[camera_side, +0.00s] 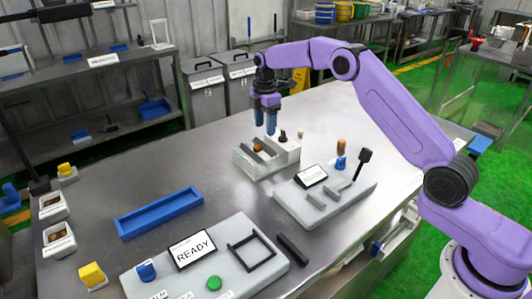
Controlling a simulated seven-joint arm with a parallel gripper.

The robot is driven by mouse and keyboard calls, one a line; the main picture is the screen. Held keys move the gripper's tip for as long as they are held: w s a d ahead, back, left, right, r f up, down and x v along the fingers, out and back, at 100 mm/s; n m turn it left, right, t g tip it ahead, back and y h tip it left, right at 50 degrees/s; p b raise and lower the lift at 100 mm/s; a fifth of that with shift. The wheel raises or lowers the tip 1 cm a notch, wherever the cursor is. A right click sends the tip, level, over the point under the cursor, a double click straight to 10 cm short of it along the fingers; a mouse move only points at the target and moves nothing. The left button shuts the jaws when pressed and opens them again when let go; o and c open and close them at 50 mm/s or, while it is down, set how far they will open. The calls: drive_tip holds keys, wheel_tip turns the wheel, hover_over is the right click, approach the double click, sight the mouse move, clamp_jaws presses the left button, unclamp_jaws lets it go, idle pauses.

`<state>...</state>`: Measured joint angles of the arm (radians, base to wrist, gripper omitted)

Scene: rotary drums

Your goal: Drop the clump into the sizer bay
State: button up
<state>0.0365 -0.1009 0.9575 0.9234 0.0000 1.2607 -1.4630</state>
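A small reddish-brown lump (257,148), which looks like the clump, sits in a pale grey slotted fixture (250,169) near the middle of the table. I cannot tell for certain which part is the sizer bay; no label on this fixture is readable. My gripper (265,130) points down just above the fixture, its two blue fingers apart with a gap between them. Nothing shows between the fingers. The lump is below the fingertips and appears apart from them.
Right of the fixture is a grey plate (336,212) with a small sign and an upright black paddle (364,157). In front are an empty blue tray (159,213) and a panel with a READY sign (193,249) and green button (214,283). Bare table lies left of the fixture.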

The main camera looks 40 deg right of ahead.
drive_tip(key=shift+r, duration=0.1)
wheel_tip(320, 180, up, 12)
idle(0.8)
drive_tip(key=s+a+r+m, duration=0.1)
drive_tip(key=s+a, duration=0.5)
drive_tip(key=s, duration=0.4)
drive_tip(key=s+a+r+m, duration=0.1)
drive_tip(key=s+a, duration=0.6)
drive_tip(key=s, duration=0.3)
drive_tip(key=s+d+f+m, duration=0.1)
drive_tip(key=s+d+f, duration=0.1)
drive_tip(key=s, duration=0.7)
drive_tip(key=s+d+f+m, duration=0.1)
drive_tip(key=s+d+f, duration=0.2)
drive_tip(key=s, duration=0.7)
drive_tip(key=s+d+f, duration=0.3)
drive_tip(key=s+d, duration=0.2)
drive_tip(key=s, duration=0.4)
drive_tip(key=shift+s+d+m, duration=0.25)
drive_tip(key=shift+s+m, duration=0.1)
drive_tip(key=shift+m, duration=0.05)
